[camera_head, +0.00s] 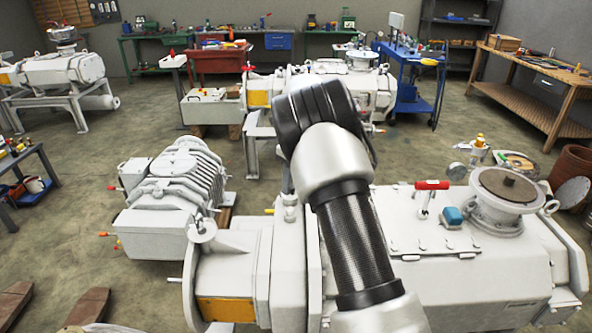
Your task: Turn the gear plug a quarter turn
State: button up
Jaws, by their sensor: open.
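A large white screw vacuum pump (480,272) fills the lower right of the head view. It has a red-handled valve (432,185), a blue cap (453,215) and a round top flange (507,186). A yellow panel (227,309) is on its left end. I cannot make out which part is the gear plug; it may be hidden. My arm rises in front of the pump and covers its middle. My gripper does not show.
A smaller finned white unit (172,200) stands on the floor at left. Another white pump (345,85) is behind my arm. A blue cart (410,80) and a wooden workbench (535,85) stand at back right. Open floor (120,135) lies at left.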

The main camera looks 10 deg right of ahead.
aim_at(290, 209)
jog(key=f, duration=0.3)
jog(key=w+f, duration=0.1)
jog(key=f, duration=0.3)
jog(key=a+f, duration=0.1)
jog(key=f, duration=0.2)
jog(key=shift+w+f, duration=0.15)
jog(key=shift+f, duration=0.1)
jog(key=shift+c, duration=0.4)
grip_shut()
jog(key=n, duration=0.4)
jog(key=shift+n+y+b, duration=0.3)
jog(key=n+g, duration=0.1)
jog(key=n, duration=0.2)
